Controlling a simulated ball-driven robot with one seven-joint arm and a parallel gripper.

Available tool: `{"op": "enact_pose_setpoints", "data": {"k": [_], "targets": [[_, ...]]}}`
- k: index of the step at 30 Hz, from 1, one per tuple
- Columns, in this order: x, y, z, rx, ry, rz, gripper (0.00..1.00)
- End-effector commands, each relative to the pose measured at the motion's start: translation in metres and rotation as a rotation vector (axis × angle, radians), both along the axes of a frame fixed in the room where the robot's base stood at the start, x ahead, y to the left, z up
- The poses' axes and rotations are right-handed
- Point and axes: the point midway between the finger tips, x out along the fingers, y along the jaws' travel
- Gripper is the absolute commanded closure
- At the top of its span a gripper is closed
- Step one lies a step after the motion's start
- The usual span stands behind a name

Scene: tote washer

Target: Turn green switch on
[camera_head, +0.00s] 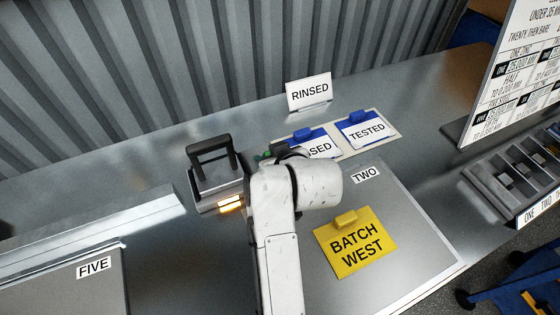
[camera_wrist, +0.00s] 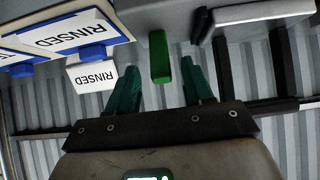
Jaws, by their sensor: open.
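In the wrist view a bright green upright block, which looks like the green switch (camera_wrist: 159,57), stands between the fingertips of my gripper (camera_wrist: 160,75). The teal fingers are spread, one on each side of it, with visible gaps. I cannot tell how deep the block lies between them or which position it is in. In the head view my white arm covers the gripper and most of that spot; only a small dark green bit shows at its left edge. A grey box with a black handle (camera_head: 213,150) and a lit orange panel (camera_head: 231,203) stands just left of my arm.
A yellow BATCH WEST card (camera_head: 355,242) lies on panel TWO (camera_head: 425,250). A corrugated wall (camera_head: 200,60) closes the back.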

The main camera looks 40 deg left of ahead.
Motion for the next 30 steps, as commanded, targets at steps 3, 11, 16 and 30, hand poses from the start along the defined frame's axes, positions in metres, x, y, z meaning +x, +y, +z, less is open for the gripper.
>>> {"op": "enact_pose_setpoints", "data": {"k": [3,11,16,30], "targets": [[-0.006,-0.016,0.013,0.001,-0.002,0.0,0.49],[-0.016,-0.039,0.034,0.001,0.0,0.0,0.49],[-0.019,-0.045,0.038,-0.001,0.0,0.0,0.49],[-0.019,-0.045,0.039,-0.001,0.0,0.0,0.49]]}}
